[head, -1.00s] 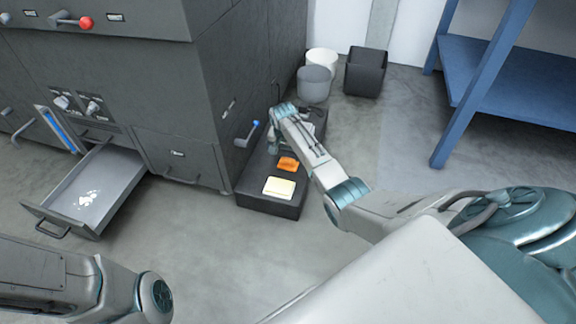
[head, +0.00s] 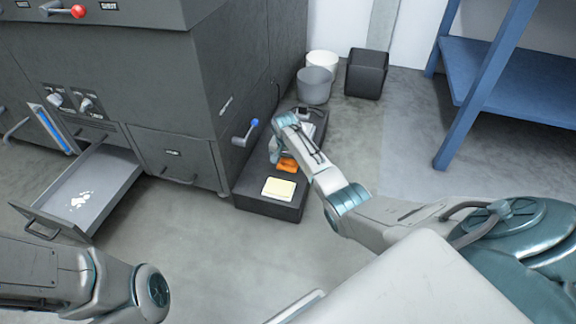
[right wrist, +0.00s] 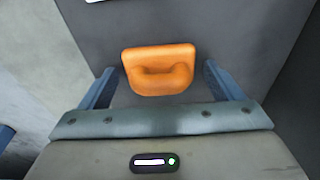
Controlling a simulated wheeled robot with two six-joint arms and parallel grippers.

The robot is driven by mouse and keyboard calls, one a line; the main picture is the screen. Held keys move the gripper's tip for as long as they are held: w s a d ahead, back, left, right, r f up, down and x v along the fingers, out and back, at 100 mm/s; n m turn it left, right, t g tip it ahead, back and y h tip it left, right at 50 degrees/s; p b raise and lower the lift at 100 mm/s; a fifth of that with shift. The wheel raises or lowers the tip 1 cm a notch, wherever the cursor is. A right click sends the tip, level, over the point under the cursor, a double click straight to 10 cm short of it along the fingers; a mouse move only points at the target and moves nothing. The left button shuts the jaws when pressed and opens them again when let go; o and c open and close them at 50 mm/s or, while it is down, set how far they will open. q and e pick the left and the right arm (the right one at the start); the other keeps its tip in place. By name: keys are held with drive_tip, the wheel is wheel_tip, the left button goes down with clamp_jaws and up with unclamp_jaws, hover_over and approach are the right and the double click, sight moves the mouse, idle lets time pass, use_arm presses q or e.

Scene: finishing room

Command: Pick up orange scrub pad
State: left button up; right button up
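The orange scrub pad (head: 287,165) lies on a low dark bench (head: 268,207) beside the grey machine. It has a raised handle and shows clearly in the right wrist view (right wrist: 158,69). My right gripper (head: 276,160) is just above and beside the pad in the head view. In the right wrist view my right gripper (right wrist: 160,85) is open, with one blue finger on each side of the pad and gaps between. My left arm shows at the lower left of the head view, but its gripper fingers are out of view.
A pale yellow pad (head: 278,188) lies on the bench in front of the orange one. A lever with a blue knob (head: 254,123) sticks out from the machine close to my right gripper. An open drawer (head: 112,190) juts out at left. Bins (head: 314,86) stand behind the bench.

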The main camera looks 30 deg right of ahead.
drive_tip(key=c, duration=0.8)
drive_tip(key=shift+c, duration=0.2)
